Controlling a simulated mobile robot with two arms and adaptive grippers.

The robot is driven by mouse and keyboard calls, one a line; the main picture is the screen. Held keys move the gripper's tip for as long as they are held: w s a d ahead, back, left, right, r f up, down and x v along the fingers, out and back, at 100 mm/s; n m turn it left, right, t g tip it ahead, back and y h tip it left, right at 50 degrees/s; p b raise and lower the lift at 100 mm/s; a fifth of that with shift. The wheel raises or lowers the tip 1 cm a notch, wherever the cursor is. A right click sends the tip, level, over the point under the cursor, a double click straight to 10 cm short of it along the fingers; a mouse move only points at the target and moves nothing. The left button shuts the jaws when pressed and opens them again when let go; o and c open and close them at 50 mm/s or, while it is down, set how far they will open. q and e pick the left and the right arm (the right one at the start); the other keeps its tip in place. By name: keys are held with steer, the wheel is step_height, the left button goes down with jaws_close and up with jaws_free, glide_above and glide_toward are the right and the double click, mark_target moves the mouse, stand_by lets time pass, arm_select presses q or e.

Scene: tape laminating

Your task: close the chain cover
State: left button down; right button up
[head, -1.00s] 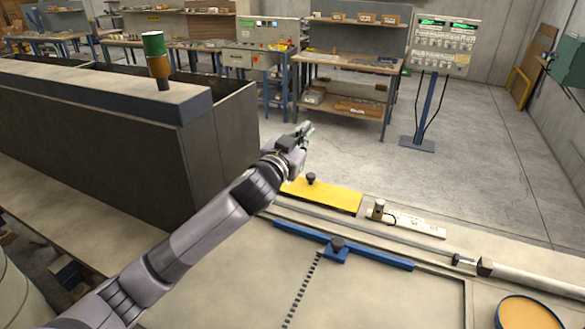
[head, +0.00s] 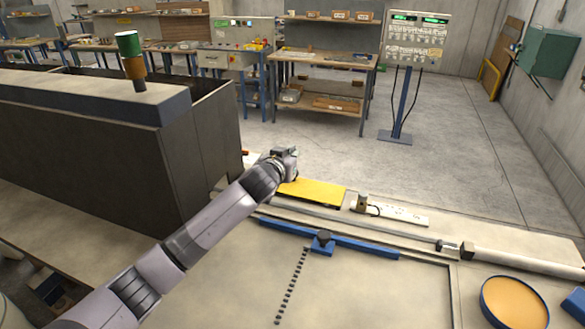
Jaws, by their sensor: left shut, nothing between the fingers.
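A yellow plate (head: 316,193), which I take to be the chain cover, lies at the far edge of the machine table in the head view. Its left end is hidden behind my left arm, and its dark knob does not show now. My left gripper (head: 292,156) is over the plate's left part, pointing away from me. Its fingers are small and partly hidden by the wrist, shut with nothing seen in them. I cannot tell whether it touches the plate or knob. My right gripper is out of view.
A blue bar with a dark knob (head: 325,237) lies in front of the plate. A white strip with a small fitting (head: 393,212) lies to its right. An orange-filled round dish (head: 515,302) is at lower right. A large dark box (head: 95,140) stands left. Open floor lies beyond.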

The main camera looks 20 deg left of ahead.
mark_target(293, 184)
arm_select(q)
step_height(293, 184, down, 3)
steer(key=shift+r+b, duration=0.1)
steer(key=shift+b, duration=0.5)
steer(key=shift+s+f, duration=0.1)
steer(key=shift+f, duration=0.1)
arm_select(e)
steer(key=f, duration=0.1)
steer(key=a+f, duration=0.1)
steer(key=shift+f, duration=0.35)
arm_select(q)
steer(key=shift+f+b, duration=0.65)
steer(key=shift+b, duration=0.05)
steer(key=shift+r, duration=0.1)
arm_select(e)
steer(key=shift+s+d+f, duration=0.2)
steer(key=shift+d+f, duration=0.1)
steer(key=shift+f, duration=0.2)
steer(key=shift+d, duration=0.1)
